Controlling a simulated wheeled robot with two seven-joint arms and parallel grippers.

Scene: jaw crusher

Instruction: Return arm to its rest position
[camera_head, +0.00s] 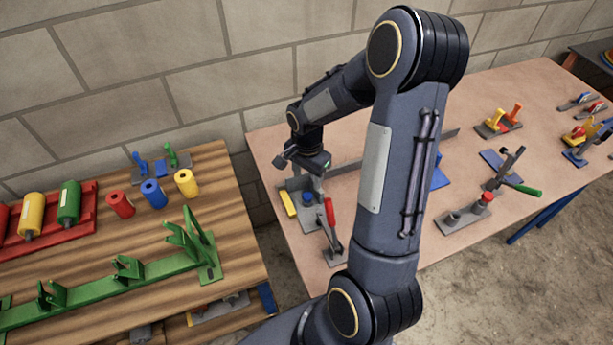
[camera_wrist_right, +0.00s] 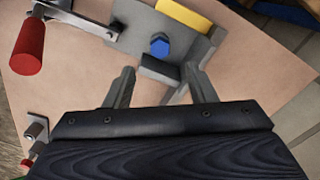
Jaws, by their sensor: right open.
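My right arm reaches across the head view, and its gripper (camera_head: 302,172) hangs over the left part of the pink-topped table (camera_head: 360,235). The gripper is open; in the wrist view its two fingers (camera_wrist_right: 160,78) stand apart with nothing held between them. Just beyond the fingers is a grey fixture (camera_wrist_right: 130,22) with a blue hex knob (camera_wrist_right: 160,44) and a yellow block (camera_wrist_right: 185,14). In the head view the fixture's yellow block (camera_head: 287,203) shows below the gripper. My left gripper is not in view.
A red-handled clamp (camera_head: 330,212) stands close beside the fixture. A wooden table (camera_head: 120,265) at left carries coloured rollers (camera_head: 69,203), cylinders (camera_head: 153,193) and a green frame (camera_head: 150,268). More clamps (camera_head: 505,175) stand at right. A block wall (camera_head: 150,60) is behind.

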